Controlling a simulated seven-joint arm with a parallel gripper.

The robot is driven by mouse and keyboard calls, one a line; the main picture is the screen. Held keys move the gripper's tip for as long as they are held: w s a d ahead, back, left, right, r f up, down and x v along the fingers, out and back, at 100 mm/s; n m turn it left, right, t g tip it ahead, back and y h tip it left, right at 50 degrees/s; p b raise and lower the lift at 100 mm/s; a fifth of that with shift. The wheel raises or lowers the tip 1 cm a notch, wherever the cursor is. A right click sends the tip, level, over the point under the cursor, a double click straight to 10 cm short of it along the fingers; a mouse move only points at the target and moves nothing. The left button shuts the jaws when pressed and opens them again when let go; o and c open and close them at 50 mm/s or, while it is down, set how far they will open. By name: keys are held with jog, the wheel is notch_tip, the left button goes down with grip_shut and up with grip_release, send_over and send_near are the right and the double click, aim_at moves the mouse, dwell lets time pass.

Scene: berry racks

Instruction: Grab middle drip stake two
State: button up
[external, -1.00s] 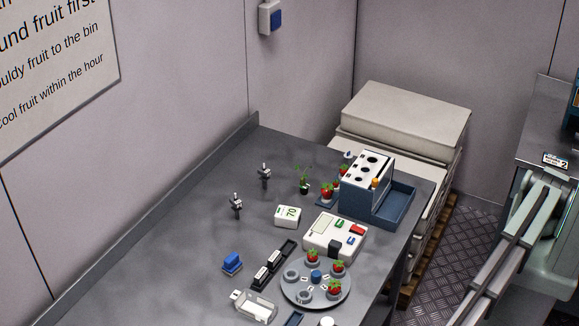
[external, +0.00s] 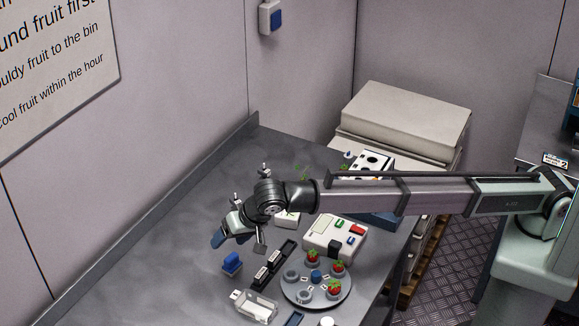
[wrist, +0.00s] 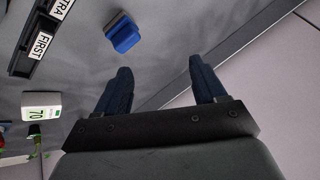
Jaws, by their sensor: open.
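Two small dark upright posts with pale tops, which look like drip stakes, stand on the grey bench in the external view. My gripper (external: 239,244) is open, in front of the nearer post and above the bench. In the wrist view the dark blue fingers (wrist: 160,68) are apart with nothing between them. Neither post shows in the wrist view.
A blue block (external: 232,261) lies near my gripper, also in the wrist view (wrist: 122,34). A black label rail (external: 285,252), a round grey tray (external: 318,300) with strawberries and a white device (external: 335,237) stand to the right. The bench's left side is clear.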

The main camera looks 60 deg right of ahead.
jog(key=w+d+m+g+h, duration=0.1)
jog(key=w+d+m, duration=0.2)
jog(key=d, duration=0.4)
jog(key=w+d+r+m+g, duration=0.1)
jog(key=w+d+m, duration=0.15)
jog(key=d, duration=0.45)
jog(key=w+d+m+g+h, duration=0.1)
jog(key=w+d+m, duration=0.1)
jog(key=w+d, duration=0.3)
jog(key=m+g, duration=0.3)
jog(key=m, duration=0.3)
send_near(264, 169)
jog(key=shift+y, duration=0.4)
jog(key=f, duration=1.2)
jog(key=shift+w+d+f, duration=0.1)
jog(key=shift+d+f, duration=0.05)
jog(key=shift+d, duration=0.1)
jog(key=shift+c, duration=0.2)
jog(key=c, duration=1)
